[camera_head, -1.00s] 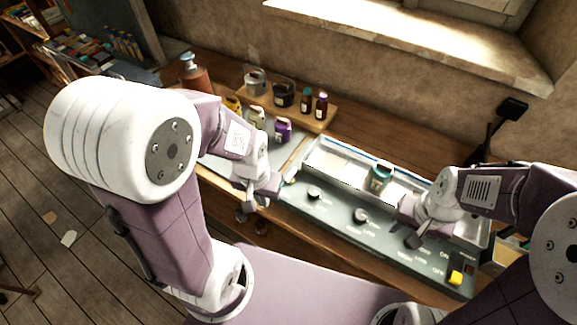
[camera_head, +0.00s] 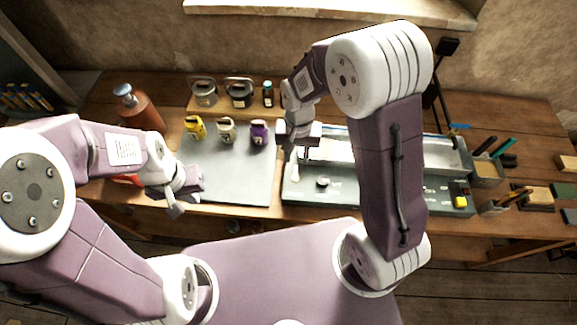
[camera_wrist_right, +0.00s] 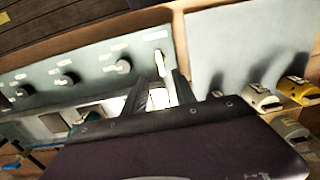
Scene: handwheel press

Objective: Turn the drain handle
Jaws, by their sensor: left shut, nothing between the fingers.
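The drain handle (camera_head: 294,168) is a small pale lever at the left end of the grey-green control panel (camera_head: 335,197). In the right wrist view the handle (camera_wrist_right: 160,65) stands beyond my fingers, in line with the gap between them. My right gripper (camera_head: 297,150) is above this end of the panel, with its fingers (camera_wrist_right: 160,85) apart. I cannot tell whether they touch the handle. My left gripper (camera_head: 178,204) is shut and empty, near the table's front edge at the left.
The metal trough (camera_head: 435,152) lies behind the panel, partly hidden by my right arm. Knobs (camera_head: 323,182) and a yellow button (camera_head: 460,202) are on the panel.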

